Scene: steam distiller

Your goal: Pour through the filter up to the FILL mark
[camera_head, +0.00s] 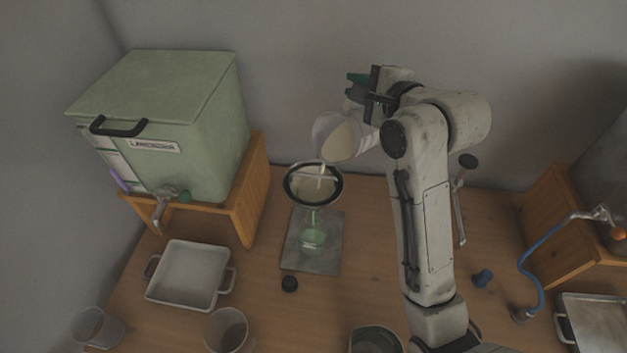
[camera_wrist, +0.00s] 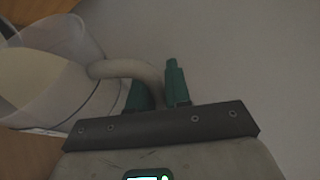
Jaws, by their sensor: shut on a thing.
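My gripper (camera_head: 366,92) is shut on the handle of a clear pitcher (camera_head: 352,138), raised above the back of the table. The wrist view shows the green fingers (camera_wrist: 158,92) at the pale curved handle (camera_wrist: 128,69). The pitcher is tilted to the left, and pale liquid (camera_head: 342,140) lies toward its lip. A stream falls into the dark-rimmed filter funnel (camera_head: 289,194), where pale liquid shows. Below it, a thin green stream reaches a small vessel with green liquid (camera_head: 312,237) on a grey plate (camera_head: 321,262). The FILL mark cannot be made out.
A green tank (camera_head: 205,125) with a tap (camera_head: 170,195) stands on a wooden stand at left. A blue hose (camera_head: 543,252) is at right.

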